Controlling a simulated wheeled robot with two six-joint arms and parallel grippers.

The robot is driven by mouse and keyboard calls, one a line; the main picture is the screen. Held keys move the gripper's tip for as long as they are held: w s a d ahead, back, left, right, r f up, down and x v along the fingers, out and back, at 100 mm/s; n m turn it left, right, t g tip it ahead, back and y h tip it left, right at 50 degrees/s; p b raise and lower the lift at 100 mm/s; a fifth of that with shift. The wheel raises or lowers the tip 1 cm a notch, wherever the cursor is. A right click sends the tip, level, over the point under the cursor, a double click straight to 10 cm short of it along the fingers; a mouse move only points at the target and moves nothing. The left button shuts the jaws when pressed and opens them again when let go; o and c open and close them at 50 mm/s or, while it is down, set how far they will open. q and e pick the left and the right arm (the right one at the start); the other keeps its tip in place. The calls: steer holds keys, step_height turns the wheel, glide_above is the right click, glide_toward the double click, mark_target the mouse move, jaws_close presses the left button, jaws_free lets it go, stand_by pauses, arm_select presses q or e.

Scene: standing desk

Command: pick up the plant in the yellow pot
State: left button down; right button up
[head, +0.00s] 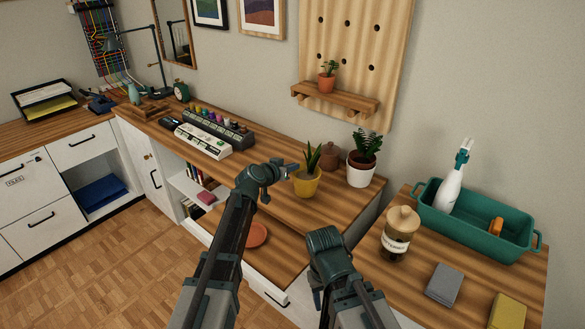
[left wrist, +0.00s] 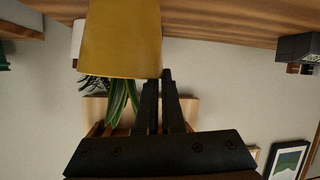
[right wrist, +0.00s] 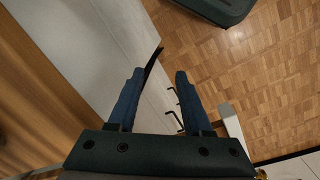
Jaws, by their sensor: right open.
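The yellow pot (head: 307,184) with a spiky green plant (head: 312,158) stands upright on the wooden desk. My left gripper (head: 293,172) is at the left side of the pot's rim. In the left wrist view the yellow pot (left wrist: 120,40) appears upside down and large, with its leaves (left wrist: 122,102) below the rim. The left fingers (left wrist: 166,82) look close together at the pot's edge. One fingertip meets the rim in the picture, so its grip is unclear. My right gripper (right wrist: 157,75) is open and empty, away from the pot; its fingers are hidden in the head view.
A white pot (head: 362,174) with a plant and a brown lidded pot (head: 331,157) stand close behind the yellow pot. A jar (head: 397,236) and a green tub (head: 480,232) are on the right-hand table. An orange plate (head: 257,235) lies near the front edge.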

arm_select(q)
steer(key=s+d+r+p, duration=0.1)
steer(key=s+r, duration=0.1)
steer(key=s, duration=1.4)
steer(key=shift+d, duration=0.25)
steer(key=shift+r, duration=0.1)
